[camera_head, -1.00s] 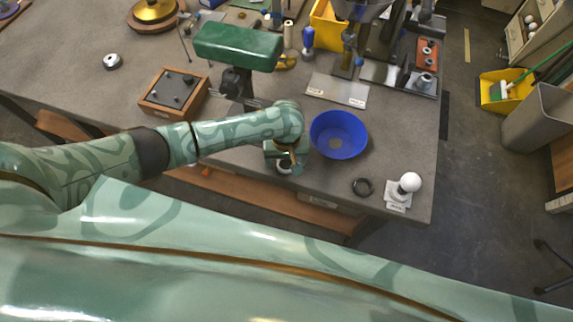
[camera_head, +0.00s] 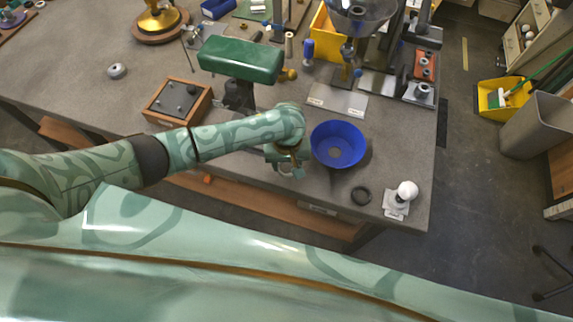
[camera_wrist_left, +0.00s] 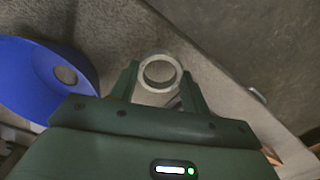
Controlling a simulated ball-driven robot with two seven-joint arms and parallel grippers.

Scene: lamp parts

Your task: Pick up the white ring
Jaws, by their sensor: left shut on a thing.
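The white ring (camera_wrist_left: 145,86) is between the two fingers of my left gripper (camera_wrist_left: 160,80) in the left wrist view, with its open hole facing the camera. My left gripper is shut on it. In the head view my left gripper (camera_head: 288,168) is near the front edge of the table, just left of the blue bowl; the ring is mostly hidden there. My right gripper is not in view.
The blue bowl (camera_head: 338,142) stands close to the right of my left gripper. A wooden box (camera_head: 178,99) and a green-headed stand (camera_head: 240,60) stand behind my left arm.

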